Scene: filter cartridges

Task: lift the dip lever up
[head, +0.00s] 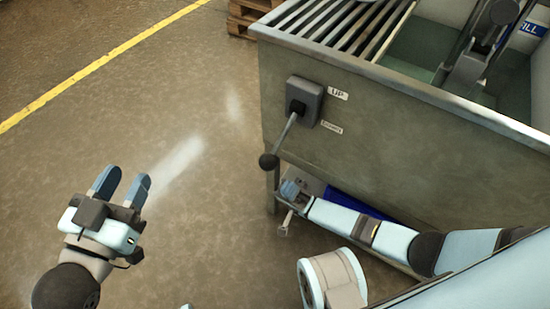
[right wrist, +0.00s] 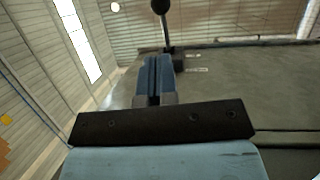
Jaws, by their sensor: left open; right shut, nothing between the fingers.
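The dip lever (head: 284,132) is a thin rod with a dark ball knob (head: 268,161), on a grey box (head: 304,101) on the tank's side wall. It slants down, with the knob below the box. In the right wrist view the knob (right wrist: 160,6) shows at the top, beyond the fingers. My right gripper (head: 288,189) is shut and empty, just below and right of the knob in the head view, apparently apart from it. Its closed fingers also show in the right wrist view (right wrist: 154,75). My left gripper (head: 126,178) is open and empty over the floor at left.
The metal tank (head: 400,150) fills the right side, with a slatted rack (head: 330,25) on top. Labels, one reading UP (head: 338,94), sit beside the lever box. A low shelf with something blue (head: 345,200) lies under the tank. The floor at left is clear.

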